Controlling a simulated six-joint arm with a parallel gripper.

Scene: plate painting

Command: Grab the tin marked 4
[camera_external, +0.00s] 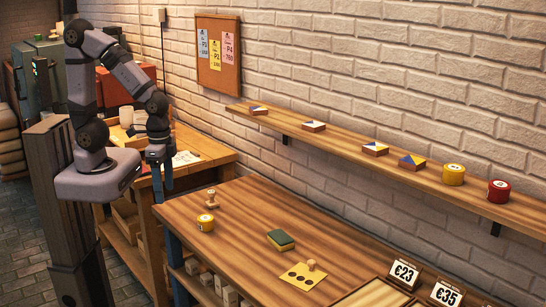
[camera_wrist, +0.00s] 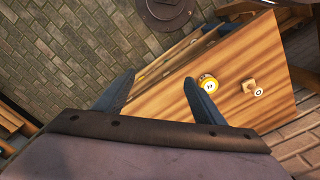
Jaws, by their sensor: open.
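A yellow tin (camera_external: 206,221) with a white round label stands on the wooden table (camera_external: 240,215), near its left end. It also shows in the wrist view (camera_wrist: 208,84), to the right of the fingers; I cannot read its mark for sure. Another yellow tin (camera_external: 453,174) and a red tin (camera_external: 499,190) stand on the wall shelf at the right, their marks too small to read. My gripper (camera_external: 161,178) hangs beyond the left end of the table, apart from the tins. In the wrist view its two fingers (camera_wrist: 160,78) are spread wide with nothing between them.
A wooden stamp (camera_external: 212,198) stands just behind the yellow table tin. A green and yellow sponge (camera_external: 280,240) and another stamp on a yellow card (camera_external: 302,276) lie further right. Several painted tiles sit on the shelf (camera_external: 340,142). Price signs (camera_external: 404,273) stand at the front right.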

